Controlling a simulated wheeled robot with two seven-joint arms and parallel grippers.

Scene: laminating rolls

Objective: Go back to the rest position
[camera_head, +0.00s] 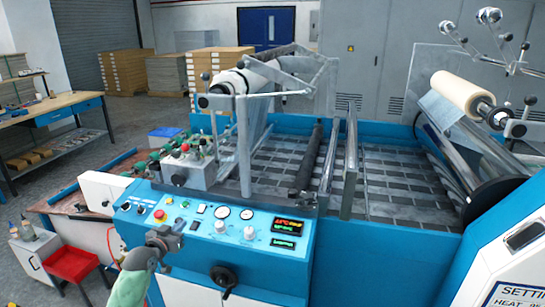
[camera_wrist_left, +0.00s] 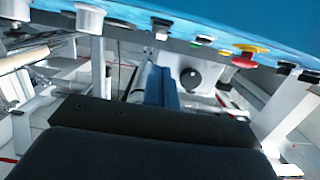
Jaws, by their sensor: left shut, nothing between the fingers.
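My left arm enters the head view from the bottom left. My left gripper (camera_head: 176,230) is shut and empty in front of the blue control panel (camera_head: 150,196) of the laminating machine, near its left part. It is below the red and yellow emergency button (camera_head: 160,215); I cannot tell whether it touches the panel. In the left wrist view, a dark part of my wrist fills the bottom, and the emergency button (camera_wrist_left: 243,60) shows at the upper right under the panel's blue edge. My right gripper is not in view.
The machine's blue front carries dials, lit displays (camera_head: 288,224) and a black handwheel (camera_head: 224,277). A cream film roll (camera_head: 463,92) is mounted at the right. A red stool-like box (camera_head: 72,264) and a workbench (camera_head: 50,108) stand at the left. Open floor lies between bench and machine.

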